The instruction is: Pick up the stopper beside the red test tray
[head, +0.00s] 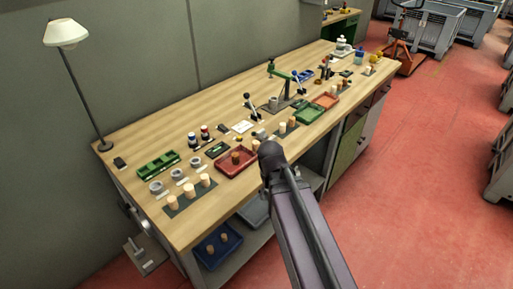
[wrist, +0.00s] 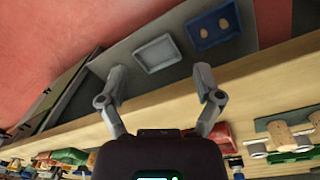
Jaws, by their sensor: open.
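The red test tray (head: 222,171) lies on the workbench, with a cork stopper (head: 236,157) in it. A pale stopper (head: 256,145) stands just right of the tray, close to my arm's end. More stoppers (head: 189,191) stand on a dark mat left of the tray. In the wrist view part of the red tray (wrist: 222,138) shows low down, partly hidden by my gripper body. My gripper (wrist: 159,72) is open and empty, its fingers wide apart over the bench's front edge. In the head view my arm hides the fingers.
A green rack (head: 158,164) and a lamp (head: 66,34) are at the left. A blue bin (head: 217,245) with stoppers sits on the lower shelf.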

